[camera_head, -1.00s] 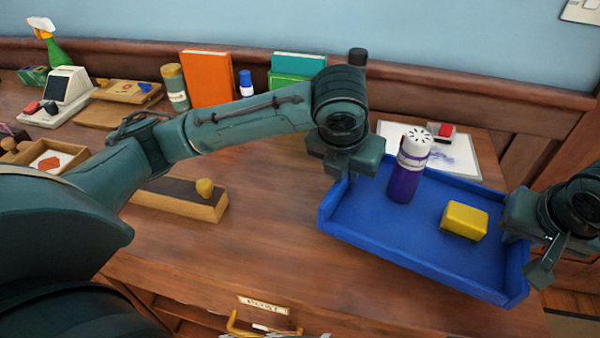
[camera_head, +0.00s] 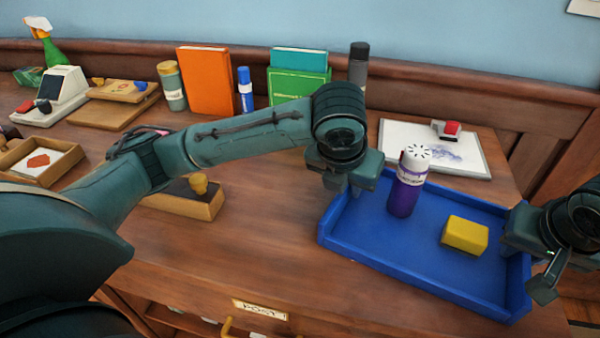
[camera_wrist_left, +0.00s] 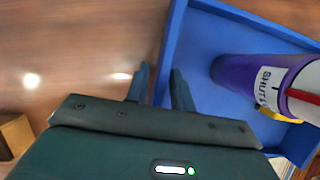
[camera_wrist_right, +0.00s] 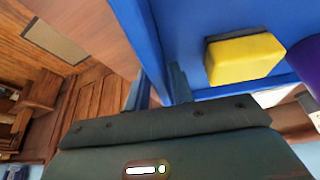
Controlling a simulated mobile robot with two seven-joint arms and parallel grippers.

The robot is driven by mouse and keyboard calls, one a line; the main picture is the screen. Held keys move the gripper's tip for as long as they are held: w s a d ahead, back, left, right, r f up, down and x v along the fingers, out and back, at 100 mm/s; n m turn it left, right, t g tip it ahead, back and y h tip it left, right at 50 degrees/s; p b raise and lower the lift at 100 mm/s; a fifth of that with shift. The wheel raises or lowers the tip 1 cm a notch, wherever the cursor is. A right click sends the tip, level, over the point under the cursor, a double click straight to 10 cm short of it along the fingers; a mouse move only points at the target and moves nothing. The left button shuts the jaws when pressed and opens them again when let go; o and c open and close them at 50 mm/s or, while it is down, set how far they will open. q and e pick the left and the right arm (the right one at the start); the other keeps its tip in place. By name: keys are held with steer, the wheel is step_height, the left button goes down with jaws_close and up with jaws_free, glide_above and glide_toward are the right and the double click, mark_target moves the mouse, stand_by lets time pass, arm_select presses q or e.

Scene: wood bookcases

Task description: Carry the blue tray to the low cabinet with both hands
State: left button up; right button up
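The blue tray (camera_head: 420,268) is in front of me at the right end of the wooden desk, roughly level. I cannot tell whether its base touches the desktop. A purple shaker bottle (camera_head: 404,192) stands upright in it, and a yellow block (camera_head: 465,235) lies to the bottle's right. My left gripper (camera_head: 347,190) is at the tray's left wall; in the left wrist view its fingers (camera_wrist_left: 160,88) close on either side of the wall. My right gripper (camera_head: 540,265) is at the right wall; its fingers (camera_wrist_right: 158,88) straddle it too. No low cabinet can be made out.
Behind the tray lies a sketch board (camera_head: 400,140) with a red stamp (camera_head: 446,130). An orange book (camera_head: 207,80), green book (camera_head: 298,88) and dark bottle (camera_head: 358,64) stand along the back rail. The desk's middle is bare.

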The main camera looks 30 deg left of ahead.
arm_select(q)
steer(key=shift+o, duration=0.8)
arm_select(e)
steer(key=shift+o, duration=0.8)
arm_select(q)
steer(key=shift+d, duration=0.1)
arm_select(e)
steer(key=shift+a, duration=0.1)
arm_select(q)
steer(key=v, duration=1.1)
arm_select(e)
steer(key=shift+r, duration=0.1)
arm_select(q)
steer(key=shift+s+r, duration=0.25)
steer(key=shift+r, duration=0.2)
arm_select(e)
steer(key=v, duration=1.1)
steer(key=shift+s+r, duration=0.25)
steer(key=shift+r, duration=0.1)
arm_select(q)
steer(key=shift+r, duration=0.1)
arm_select(e)
steer(key=shift+r, duration=0.1)
